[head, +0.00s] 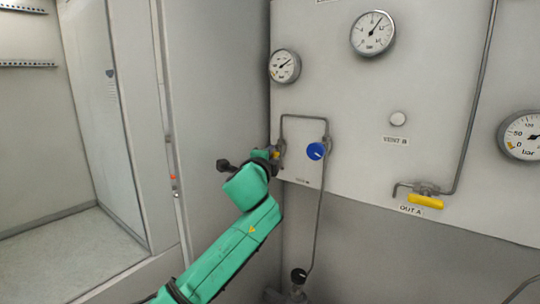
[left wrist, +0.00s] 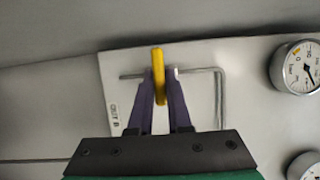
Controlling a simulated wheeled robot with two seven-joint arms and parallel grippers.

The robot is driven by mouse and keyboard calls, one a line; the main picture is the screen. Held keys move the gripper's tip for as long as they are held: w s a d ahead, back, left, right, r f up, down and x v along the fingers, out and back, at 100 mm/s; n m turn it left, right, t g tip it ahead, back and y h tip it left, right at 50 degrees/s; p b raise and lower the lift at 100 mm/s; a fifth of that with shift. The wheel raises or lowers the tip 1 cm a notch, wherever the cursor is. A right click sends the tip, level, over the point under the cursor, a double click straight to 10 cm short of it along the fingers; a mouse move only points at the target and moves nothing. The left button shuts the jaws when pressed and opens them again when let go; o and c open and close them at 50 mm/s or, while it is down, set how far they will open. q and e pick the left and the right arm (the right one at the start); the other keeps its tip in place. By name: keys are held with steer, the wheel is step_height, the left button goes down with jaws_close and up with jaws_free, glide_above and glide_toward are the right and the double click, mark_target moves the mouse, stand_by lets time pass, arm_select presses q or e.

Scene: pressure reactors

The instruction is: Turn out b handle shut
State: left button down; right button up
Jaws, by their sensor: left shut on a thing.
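The yellow out b handle (left wrist: 158,72) shows in the left wrist view, in front of a pale plate with an OUT B label (left wrist: 115,117). My left gripper (left wrist: 160,100) has its two purple fingers on either side of the handle and is shut on it. In the head view my left gripper (head: 274,157) is at the lower left edge of the panel, and only a small yellow bit of the handle (head: 276,155) shows there. My right gripper is not in view.
A thin pipe (head: 320,210) runs down beside my left arm. An open pale cabinet (head: 110,120) stands at left.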

arm_select(q)
steer(key=shift+r, duration=0.35)
